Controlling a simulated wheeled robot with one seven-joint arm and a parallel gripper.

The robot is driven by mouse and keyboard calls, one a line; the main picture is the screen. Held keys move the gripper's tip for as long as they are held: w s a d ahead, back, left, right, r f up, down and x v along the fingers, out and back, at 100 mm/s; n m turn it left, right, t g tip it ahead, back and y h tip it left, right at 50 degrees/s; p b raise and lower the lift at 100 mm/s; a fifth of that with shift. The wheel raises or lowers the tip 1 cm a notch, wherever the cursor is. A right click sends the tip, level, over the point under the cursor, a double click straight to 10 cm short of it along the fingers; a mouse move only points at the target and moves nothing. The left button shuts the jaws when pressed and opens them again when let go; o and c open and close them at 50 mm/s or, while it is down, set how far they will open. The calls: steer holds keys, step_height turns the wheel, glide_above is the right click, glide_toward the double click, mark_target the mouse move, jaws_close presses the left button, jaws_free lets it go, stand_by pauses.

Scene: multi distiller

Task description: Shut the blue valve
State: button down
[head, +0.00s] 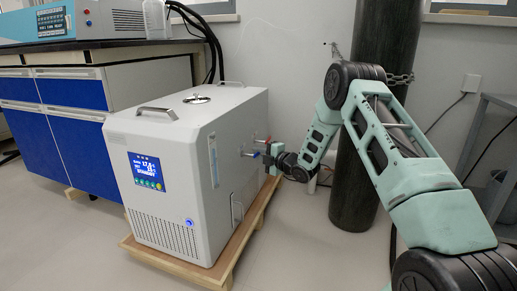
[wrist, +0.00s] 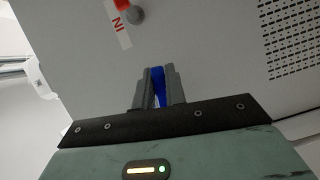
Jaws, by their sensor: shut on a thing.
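The blue valve (wrist: 159,86) shows in the wrist view as a blue handle between my gripper's two grey fingers. My gripper (wrist: 158,88) is shut on it, close to the light grey panel of the machine. In the head view the blue valve (head: 254,154) is a small blue tip on the right side of the chiller (head: 165,165), with my gripper (head: 266,155) at it. The fingers hide most of the valve, so its exact angle cannot be told. A red valve (head: 262,140) sits just above it; its red part (wrist: 123,4) is at the top of the wrist view.
A dark gas cylinder (head: 355,200) stands behind my arm. A blue-fronted bench (head: 75,92) is at the left. The chiller rests on a wooden pallet (head: 250,222).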

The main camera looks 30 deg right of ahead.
steer(key=m+p, duration=0.1)
steer(key=p, duration=0.1)
steer(key=m+g+p, duration=0.1)
steer(key=m+p, duration=0.1)
steer(key=f+m+g+p, duration=0.1)
steer(key=p, duration=0.2)
steer(key=shift+s+a+f, duration=0.1)
steer(key=shift+s+a, duration=0.15)
steer(key=shift+s, duration=0.05)
steer(key=m+p, duration=0.1)
steer(key=f+m+g+y+p, duration=0.1)
steer(key=p, duration=0.1)
steer(key=a+m+g+p, duration=0.1)
steer(key=p, duration=0.1)
steer(key=shift+s+f+m, duration=0.15)
steer(key=shift+s+m, duration=0.15)
steer(key=shift+s, duration=0.05)
steer(key=shift+s+a+f+m+g+y+p, duration=0.2)
steer(key=shift+m+g+y+p, duration=0.15)
steer(key=shift+m+p, duration=0.3)
steer(key=shift+s+a+f+m+g+y+p, duration=0.15)
steer(key=shift+a+m+g+y+p, duration=0.15)
steer(key=shift+m+p, duration=0.3)
steer(key=shift+s+a+f+m+g+y+p, duration=0.15)
steer(key=shift+s+a+m+g+y+p, duration=0.15)
steer(key=shift+m+g+y+p, duration=0.4)
steer(key=shift+m+t, duration=0.25)
steer(key=c, duration=1.4)
jaws_free()
steer(key=shift+c, duration=0.2)
